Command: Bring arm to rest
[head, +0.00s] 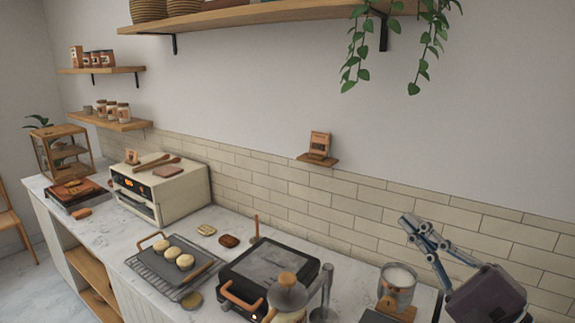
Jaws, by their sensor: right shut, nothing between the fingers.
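My right gripper (408,221) is raised at the lower right of the head view, in front of the tiled wall. Its fingers are shut with nothing between them. It points up and to the left, above and beside a glass jar (398,277) with pale contents, and looks apart from it. The dark body of the gripper is at the right edge of the counter. My left gripper is not in the head view.
The marble counter (225,218) holds a black griddle (268,262), a rack with several round buns (172,252), a kettle-like pot (287,292) and a cream toaster oven (185,192). A small wall shelf (318,161) bears a card. A wooden shelf (270,14) with a hanging plant is above.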

